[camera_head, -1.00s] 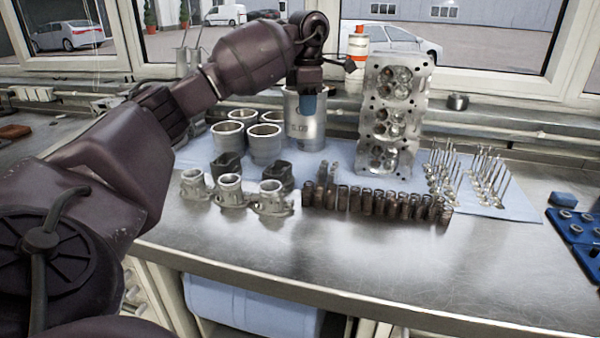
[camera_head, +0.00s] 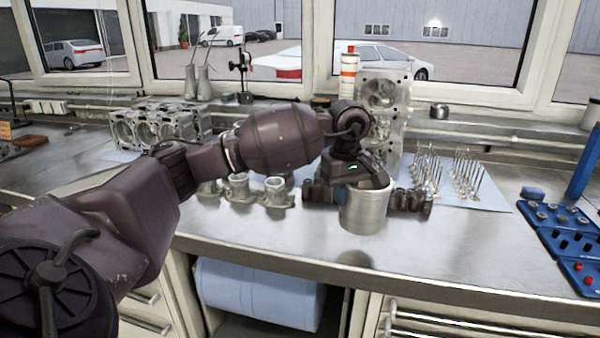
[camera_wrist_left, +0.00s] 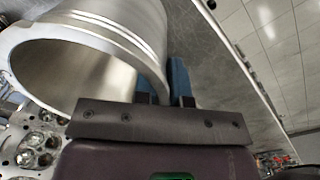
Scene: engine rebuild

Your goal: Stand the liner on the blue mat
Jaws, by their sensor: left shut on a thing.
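The liner (camera_head: 364,208) is a silver open cylinder, held upright in front of the row of small dark parts. A shadow below it on the bench shows that it is in the air. My left gripper (camera_head: 360,175) is shut on its wall. The left wrist view shows the liner (camera_wrist_left: 110,60) large at upper left, with the blue fingertips (camera_wrist_left: 168,82) at its rim. A light blue mat (camera_head: 490,196) lies under the valves to the right of the liner. My arm hides much of the back of the bench. My right gripper is not in view.
A cylinder head (camera_head: 385,100) stands behind my wrist. Small metal housings (camera_head: 238,190) stand left of the liner. A blue tray with holes (camera_head: 565,240) lies at the right. The bench front (camera_head: 450,250) is clear metal.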

